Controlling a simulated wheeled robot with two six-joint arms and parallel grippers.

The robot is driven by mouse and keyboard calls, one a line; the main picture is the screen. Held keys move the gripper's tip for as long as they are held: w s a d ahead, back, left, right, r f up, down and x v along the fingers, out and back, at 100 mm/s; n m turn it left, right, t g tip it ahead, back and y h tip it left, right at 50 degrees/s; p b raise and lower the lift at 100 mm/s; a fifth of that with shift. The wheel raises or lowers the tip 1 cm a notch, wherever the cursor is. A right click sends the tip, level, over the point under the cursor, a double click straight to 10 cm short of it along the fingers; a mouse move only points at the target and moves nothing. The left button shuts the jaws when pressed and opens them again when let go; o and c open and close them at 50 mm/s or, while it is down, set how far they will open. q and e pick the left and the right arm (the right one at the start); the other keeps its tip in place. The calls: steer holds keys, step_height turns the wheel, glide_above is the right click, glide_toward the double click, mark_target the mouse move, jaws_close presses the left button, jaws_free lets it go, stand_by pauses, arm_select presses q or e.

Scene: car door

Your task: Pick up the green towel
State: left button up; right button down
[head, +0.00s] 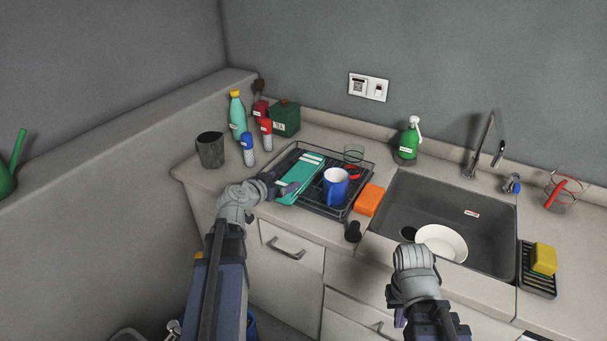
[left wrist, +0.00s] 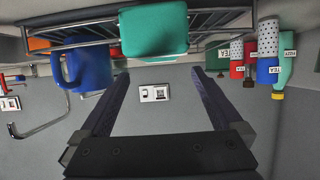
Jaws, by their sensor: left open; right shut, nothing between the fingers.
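The green towel (head: 304,172) is a flat teal cloth with pale stripes. It lies over the left part of the black wire dish rack (head: 330,212) on the counter. My left gripper (head: 281,184) is at the towel's left edge in the head view, its fingers apart. In the left wrist view, which is upside down, the towel (left wrist: 153,30) hangs over the rack's front, beyond the open fingers (left wrist: 158,85), with nothing between them. I cannot tell whether a finger touches it. My right gripper (head: 395,308) is shut and empty in front of the sink.
A blue mug (head: 336,186) and a glass (head: 353,155) stand in the rack, right of the towel. An orange sponge (head: 369,200) lies between rack and sink (head: 440,205). Shakers (head: 248,150), a bottle (head: 237,117) and a dark cup (head: 210,150) stand to the left.

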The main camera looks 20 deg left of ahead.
mark_target(297, 174)
arm_select(q)
steer(key=shift+r, duration=0.1)
steer(key=shift+w, duration=0.15)
steer(key=b+x, duration=0.2)
steer(key=x, duration=0.4)
steer(key=shift+w+f+b, duration=0.2)
steer(key=shift+w+b, duration=0.05)
steer(key=shift+b, duration=0.1)
steer(key=shift+b+x, duration=0.95)
steer(key=shift+x, duration=1.75)
steer(key=shift+s+d+r, duration=0.1)
steer(key=shift+r, duration=0.1)
steer(key=shift+c, duration=0.6)
steer(key=c, duration=1.1)
